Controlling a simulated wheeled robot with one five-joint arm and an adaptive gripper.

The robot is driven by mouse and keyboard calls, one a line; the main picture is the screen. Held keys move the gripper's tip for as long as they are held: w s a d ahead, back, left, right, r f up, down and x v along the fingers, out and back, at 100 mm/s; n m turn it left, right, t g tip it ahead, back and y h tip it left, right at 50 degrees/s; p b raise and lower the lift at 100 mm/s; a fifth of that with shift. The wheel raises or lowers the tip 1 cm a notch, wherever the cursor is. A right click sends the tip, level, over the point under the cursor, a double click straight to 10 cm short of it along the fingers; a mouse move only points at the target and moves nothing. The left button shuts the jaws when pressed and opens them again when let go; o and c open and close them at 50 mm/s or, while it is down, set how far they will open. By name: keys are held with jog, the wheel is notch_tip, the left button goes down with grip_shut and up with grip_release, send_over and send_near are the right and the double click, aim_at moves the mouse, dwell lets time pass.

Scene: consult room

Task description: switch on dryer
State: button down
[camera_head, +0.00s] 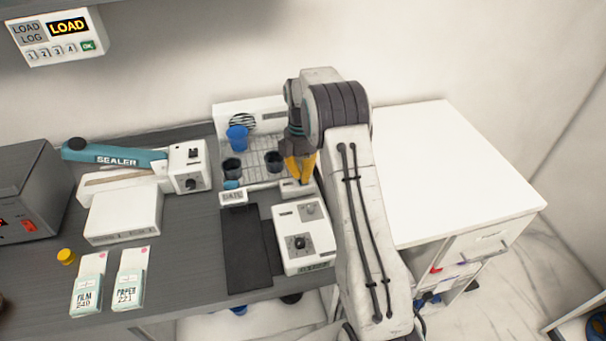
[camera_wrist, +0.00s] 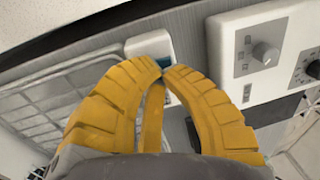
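The dryer appears to be the white unit (camera_head: 222,118) with a round fan grille and a wire rack, at the back of the grey counter. A small white switch box (camera_head: 290,188) sits at its front right corner, partly hidden by my gripper. In the wrist view the switch box (camera_wrist: 136,46) shows a teal part (camera_wrist: 158,60) just beyond my fingertips. My gripper (camera_head: 302,181) points down over the box, and its yellow fingers (camera_wrist: 164,71) meet at the tips with nothing seen between them. I cannot tell whether the tips touch the switch.
A blue cup (camera_head: 237,138) and dark cups (camera_head: 232,168) stand on the rack. A white control box with knobs (camera_head: 287,228) and a black mat (camera_head: 243,270) lie in front. A sealer (camera_head: 120,155) is at left. The white cabinet top (camera_head: 440,160) at right is clear.

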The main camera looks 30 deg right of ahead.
jog(key=shift+f, duration=0.2)
jog(key=shift+s+f+b, duration=0.1)
jog(key=shift+f+b, duration=0.4)
jog(key=shift+b, duration=0.05)
jog(key=shift+s+f+t+b, duration=0.15)
jog(key=shift+t+b, duration=0.15)
jog(key=shift+b, duration=0.65)
jog(key=shift+s+r, duration=0.1)
jog(key=shift+r, duration=0.1)
jog(key=shift+w+p, duration=0.2)
jog(key=shift+p, duration=0.2)
jog(key=shift+w+r, duration=0.1)
jog(key=shift+w, duration=0.05)
jog(key=shift+w+d+p, duration=0.15)
jog(key=shift+w+p, duration=0.4)
